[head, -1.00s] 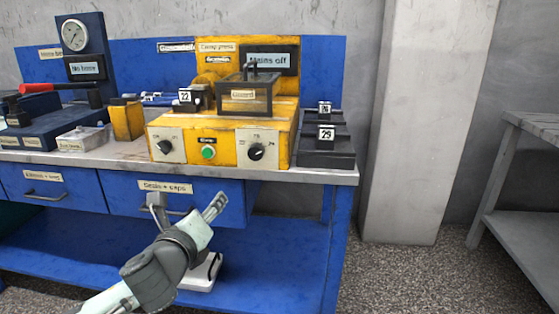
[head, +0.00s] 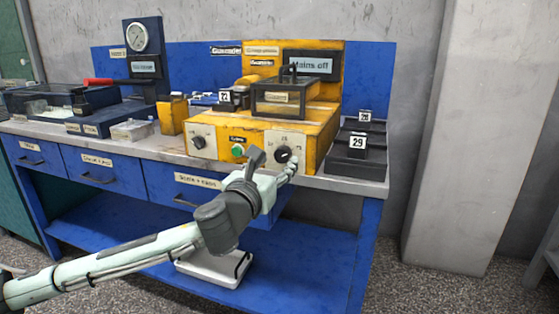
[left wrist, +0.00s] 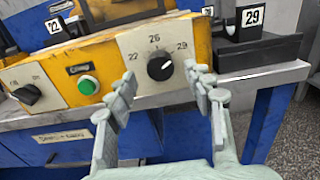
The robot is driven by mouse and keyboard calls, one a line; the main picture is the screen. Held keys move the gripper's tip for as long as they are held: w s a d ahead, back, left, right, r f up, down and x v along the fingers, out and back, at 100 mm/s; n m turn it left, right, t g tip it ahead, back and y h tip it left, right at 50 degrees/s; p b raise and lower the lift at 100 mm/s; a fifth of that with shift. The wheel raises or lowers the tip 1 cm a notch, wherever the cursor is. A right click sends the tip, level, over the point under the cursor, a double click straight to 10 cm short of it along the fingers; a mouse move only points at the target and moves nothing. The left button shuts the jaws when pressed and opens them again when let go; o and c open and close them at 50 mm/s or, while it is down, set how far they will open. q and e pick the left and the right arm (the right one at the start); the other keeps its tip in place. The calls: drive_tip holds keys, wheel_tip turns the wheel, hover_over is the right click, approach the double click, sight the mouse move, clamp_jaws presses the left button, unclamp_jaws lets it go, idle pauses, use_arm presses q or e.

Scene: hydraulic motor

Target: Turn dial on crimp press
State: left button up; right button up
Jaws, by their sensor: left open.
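The yellow crimp press (head: 262,128) stands on the blue workbench, with a screen reading "Mains off" (head: 312,66). Its right-hand black dial (left wrist: 160,67) sits on a light plate marked 22, 26 and 29, and its pointer is turned toward the upper right, near 29. The dial also shows in the head view (head: 283,154). My left gripper (left wrist: 165,84) is open and empty in front of the press, its fingers either side of the dial in the picture, with no contact visible. In the head view the gripper (head: 272,165) is just below the dial. My right gripper is out of view.
A second black knob (left wrist: 28,94) and a green button (left wrist: 87,86) are left of the dial. Black die blocks labelled 29 (head: 357,143) stand to the right. The bench's front edge (head: 340,184) runs below the press.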

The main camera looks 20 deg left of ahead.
use_arm(q)
drive_tip(key=shift+w, duration=1.1)
drive_tip(key=shift+c, duration=0.2)
